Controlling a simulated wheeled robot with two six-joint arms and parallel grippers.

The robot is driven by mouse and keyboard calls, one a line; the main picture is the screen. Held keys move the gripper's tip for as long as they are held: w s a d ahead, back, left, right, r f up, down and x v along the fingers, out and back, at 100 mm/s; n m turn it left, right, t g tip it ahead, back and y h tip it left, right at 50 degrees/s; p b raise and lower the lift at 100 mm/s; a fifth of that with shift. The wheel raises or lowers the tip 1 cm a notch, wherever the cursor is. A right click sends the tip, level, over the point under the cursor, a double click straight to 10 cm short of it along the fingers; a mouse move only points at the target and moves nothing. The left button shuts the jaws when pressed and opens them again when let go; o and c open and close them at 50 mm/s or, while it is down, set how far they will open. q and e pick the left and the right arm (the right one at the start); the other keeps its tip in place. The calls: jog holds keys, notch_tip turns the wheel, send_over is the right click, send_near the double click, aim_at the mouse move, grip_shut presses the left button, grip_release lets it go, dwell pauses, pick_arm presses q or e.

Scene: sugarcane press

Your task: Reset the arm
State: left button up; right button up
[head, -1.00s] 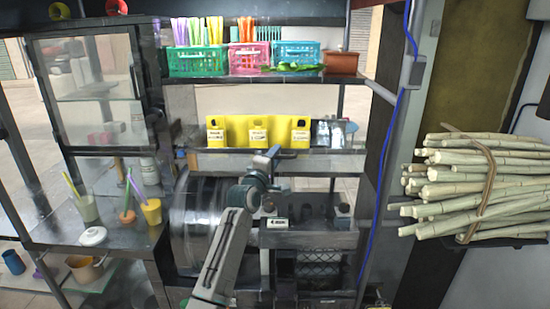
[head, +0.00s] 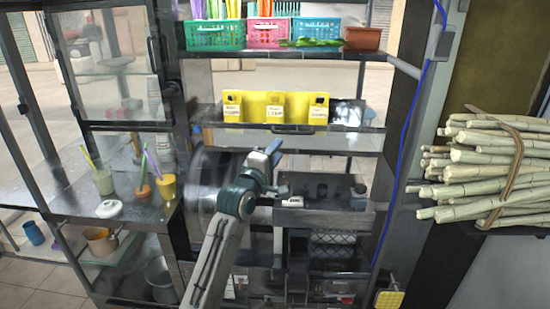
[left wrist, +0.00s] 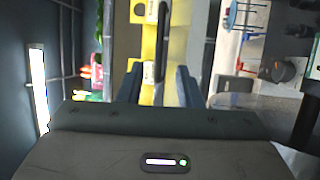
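My left arm rises from the bottom middle of the head view. Its gripper (head: 269,158) is up in front of the sugarcane press (head: 325,205), below the yellow three-part holder (head: 275,107). In the left wrist view the two fingers (left wrist: 158,86) stand apart with nothing held between them. A dark bar and the yellow holder (left wrist: 169,45) show beyond the gap. My right gripper does not show in either view.
A bundle of sugarcane (head: 490,165) lies on the right. Cups with straws (head: 104,181) and a white lid (head: 109,209) are on the left counter. Coloured baskets (head: 215,34) sit on the top shelf. A blue cable (head: 402,130) hangs down a post.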

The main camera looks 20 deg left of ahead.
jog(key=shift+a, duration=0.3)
